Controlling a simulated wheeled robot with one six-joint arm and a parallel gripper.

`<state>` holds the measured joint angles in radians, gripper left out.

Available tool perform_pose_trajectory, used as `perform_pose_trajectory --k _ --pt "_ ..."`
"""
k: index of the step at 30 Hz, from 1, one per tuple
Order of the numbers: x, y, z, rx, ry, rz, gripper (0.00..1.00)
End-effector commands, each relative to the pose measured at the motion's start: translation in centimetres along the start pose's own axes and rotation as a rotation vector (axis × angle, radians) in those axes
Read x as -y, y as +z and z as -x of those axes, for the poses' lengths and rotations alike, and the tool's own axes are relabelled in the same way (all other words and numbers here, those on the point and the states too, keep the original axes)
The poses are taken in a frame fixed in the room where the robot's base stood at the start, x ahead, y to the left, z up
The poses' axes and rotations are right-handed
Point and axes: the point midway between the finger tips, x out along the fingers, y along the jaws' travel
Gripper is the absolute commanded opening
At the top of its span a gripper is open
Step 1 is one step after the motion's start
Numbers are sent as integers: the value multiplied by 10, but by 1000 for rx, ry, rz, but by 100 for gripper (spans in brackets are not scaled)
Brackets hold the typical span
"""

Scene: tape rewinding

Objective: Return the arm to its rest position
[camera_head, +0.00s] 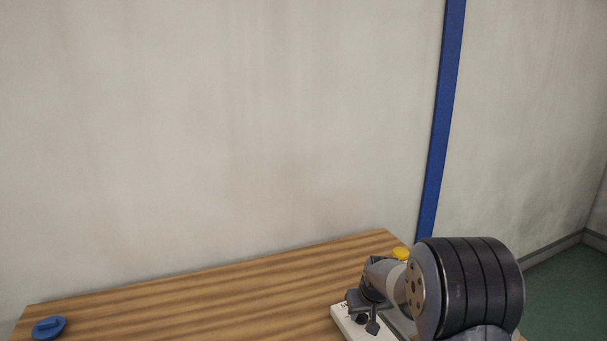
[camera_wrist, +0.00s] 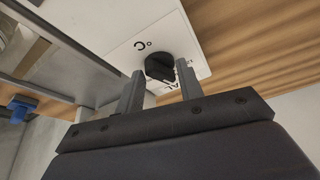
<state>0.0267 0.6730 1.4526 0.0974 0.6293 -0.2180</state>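My gripper (camera_wrist: 160,85) is open in the wrist view, with its two grey fingers apart. A black knob (camera_wrist: 160,67) on a white panel (camera_wrist: 150,35) shows between and beyond the fingertips. I see gaps beside the knob, and nothing is held. In the head view my arm reaches in at the lower right, and my gripper (camera_head: 366,310) is over the white device (camera_head: 345,322) at the table's right end. My arm hides much of that device.
The wooden table (camera_head: 220,283) is mostly bare. A blue round object (camera_head: 48,327) lies at its left end. A yellow round part (camera_head: 401,253) shows behind my arm. A grey wall (camera_head: 220,120) with a blue vertical strip (camera_head: 440,120) stands behind the table. Green floor (camera_head: 570,290) shows at right.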

Motion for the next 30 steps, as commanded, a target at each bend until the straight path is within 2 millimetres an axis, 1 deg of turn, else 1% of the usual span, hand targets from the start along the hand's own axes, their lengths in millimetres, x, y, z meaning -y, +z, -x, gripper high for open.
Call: perform_pose_trajectory --k 30 --pt "7 -1 -2 1 188 -453 35"
